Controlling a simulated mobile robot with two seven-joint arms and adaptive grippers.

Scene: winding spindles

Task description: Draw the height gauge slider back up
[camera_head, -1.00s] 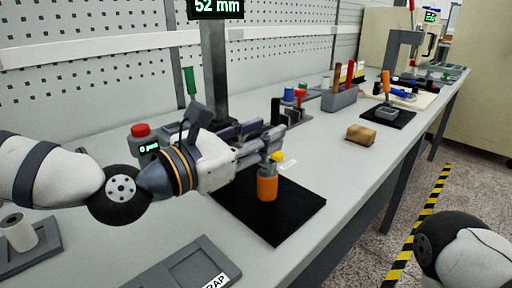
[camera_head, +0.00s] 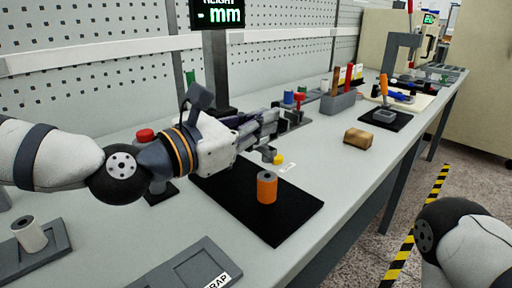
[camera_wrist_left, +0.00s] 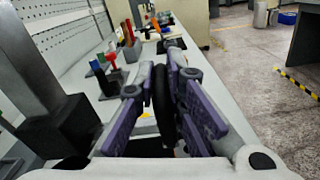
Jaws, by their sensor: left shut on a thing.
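The height gauge has a dark upright column (camera_head: 209,72) and a display (camera_head: 218,13) reading "- mm". Its black base plate (camera_head: 290,215) lies on the bench. An orange cylinder (camera_head: 267,188) stands upright on the plate. A small grey piece (camera_head: 268,153) shows behind and above the cylinder's top, apart from it in the picture. My left gripper (camera_head: 268,122) is above and behind the cylinder. In the left wrist view its purple-sided fingers are shut on a dark upright bar (camera_wrist_left: 162,95), seemingly the slider; the grip itself is partly hidden. My right gripper is out of view.
A grey tray (camera_head: 185,268) lies at the front edge, and a pale roll (camera_head: 29,233) stands on a holder at left. A red button (camera_head: 145,135) is behind my left arm. A tan block (camera_head: 358,136) and a grey tool holder (camera_head: 338,103) stand to the right.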

